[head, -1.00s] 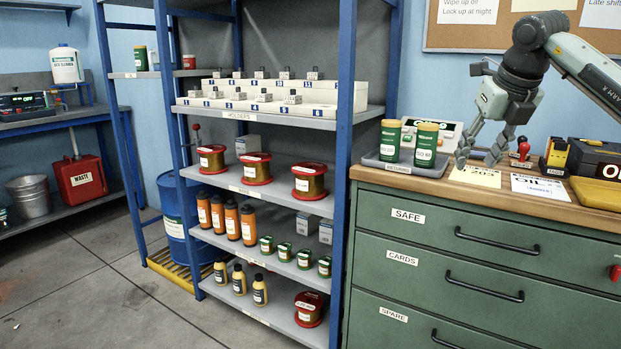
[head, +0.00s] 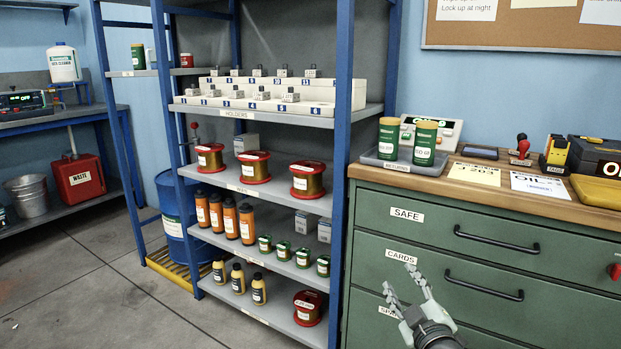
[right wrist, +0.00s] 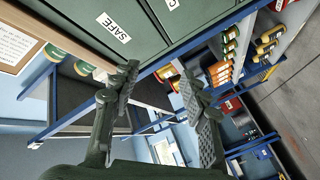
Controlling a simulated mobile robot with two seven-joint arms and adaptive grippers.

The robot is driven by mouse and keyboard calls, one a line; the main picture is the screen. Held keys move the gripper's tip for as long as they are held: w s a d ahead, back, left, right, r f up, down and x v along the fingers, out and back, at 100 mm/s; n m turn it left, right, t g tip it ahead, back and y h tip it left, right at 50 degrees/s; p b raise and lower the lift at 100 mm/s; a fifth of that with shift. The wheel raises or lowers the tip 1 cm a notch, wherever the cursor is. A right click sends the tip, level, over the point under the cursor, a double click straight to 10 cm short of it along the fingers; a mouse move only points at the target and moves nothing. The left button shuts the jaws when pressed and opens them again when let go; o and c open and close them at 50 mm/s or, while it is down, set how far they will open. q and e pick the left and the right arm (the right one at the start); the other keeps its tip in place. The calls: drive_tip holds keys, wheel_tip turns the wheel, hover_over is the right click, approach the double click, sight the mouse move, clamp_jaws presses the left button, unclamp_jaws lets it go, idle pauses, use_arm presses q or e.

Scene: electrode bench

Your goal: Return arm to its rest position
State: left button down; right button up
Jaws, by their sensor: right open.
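My right gripper (head: 405,284) is in front of the green drawer cabinet (head: 480,278), at the height of the CARDS and SPARE drawers. Its two fingers are spread apart with nothing between them, pointing up and away. In the right wrist view the gripper (right wrist: 160,90) is also open and empty, with the cabinet above it and the shelf beyond. My left gripper is in neither view.
Two green canisters (head: 424,142) stand on the RETURNS tray (head: 398,166) on the worktop. The blue-framed shelf (head: 345,100) left of the cabinet holds spools, bottles and numbered holders. The floor (head: 110,290) at left is clear.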

drive_tip(key=s+d+f+m+g+h, duration=0.2)
drive_tip(key=s+d+f+m+g, duration=0.15)
drive_tip(key=s+f, duration=0.6)
drive_tip(key=s+d+f+m+g+h, duration=0.2)
drive_tip(key=s+d+f+m+g, duration=0.3)
drive_tip(key=f, duration=0.7)
drive_tip(key=s+f+g, duration=0.2)
drive_tip(key=s+f, duration=0.3)
drive_tip(key=s, duration=0.4)
drive_tip(key=s+a+f+g+y, duration=0.1)
drive_tip(key=s+f+g, duration=0.2)
drive_tip(key=s, duration=0.7)
wheel_tip(320, 180, down, 2)
drive_tip(key=shift+s+a, duration=0.15)
drive_tip(key=shift+s, duration=0.05)
drive_tip(key=shift+g, duration=0.25)
